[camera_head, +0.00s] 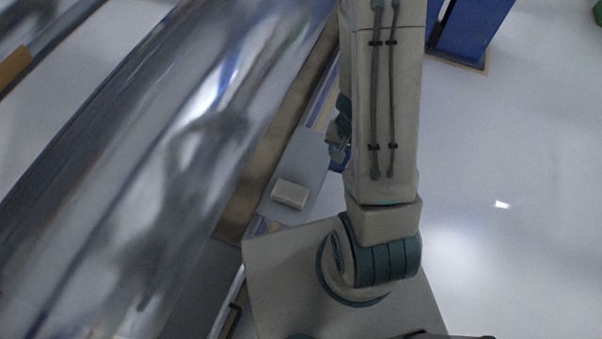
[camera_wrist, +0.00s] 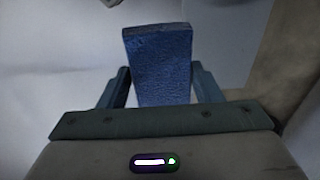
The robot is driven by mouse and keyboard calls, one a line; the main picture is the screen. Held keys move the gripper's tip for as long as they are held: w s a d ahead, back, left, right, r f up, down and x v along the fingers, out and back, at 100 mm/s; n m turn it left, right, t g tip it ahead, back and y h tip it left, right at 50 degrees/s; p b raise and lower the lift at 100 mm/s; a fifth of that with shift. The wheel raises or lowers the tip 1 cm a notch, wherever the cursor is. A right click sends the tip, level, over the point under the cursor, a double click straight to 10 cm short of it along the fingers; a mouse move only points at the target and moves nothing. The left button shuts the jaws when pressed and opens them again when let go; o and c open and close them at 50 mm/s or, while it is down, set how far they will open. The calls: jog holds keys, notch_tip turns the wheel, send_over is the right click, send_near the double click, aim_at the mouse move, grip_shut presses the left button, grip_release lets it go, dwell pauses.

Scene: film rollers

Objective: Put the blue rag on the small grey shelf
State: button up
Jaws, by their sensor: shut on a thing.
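The blue rag (camera_wrist: 160,60) is a block-like piece with a rough surface, upright between my fingers in the wrist view. My gripper (camera_wrist: 160,75) is shut on it. In the head view my gripper (camera_head: 341,143) is mostly hidden behind my arm, and a small blue patch below it may be the rag. The small grey shelf (camera_head: 309,158) is a flat grey plate beside the large roller, just left of my gripper. I cannot tell the height of the rag over the shelf.
A whitish block (camera_head: 290,193) lies on the near part of the shelf. A large shiny roller (camera_head: 150,170) fills the left side. A blue stand (camera_head: 468,30) is at the upper right. The pale floor (camera_head: 520,150) at right is clear.

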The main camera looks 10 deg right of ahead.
jog(key=shift+s+a+f, duration=0.2)
jog(key=shift+s+a, duration=0.2)
jog(key=shift+a+f, duration=0.1)
send_over(304, 166)
notch_tip(304, 166, down, 7)
jog(key=shift+r+p, duration=0.2)
jog(key=shift+p, duration=0.15)
jog(key=shift+w+f, duration=0.1)
jog(key=shift+f, duration=0.1)
notch_tip(304, 166, down, 4)
jog(key=shift+r+b, duration=0.1)
jog(key=shift+b, duration=1.1)
jog(key=o, duration=0.9)
notch_tip(304, 166, up, 12)
jog(key=p, duration=0.6)
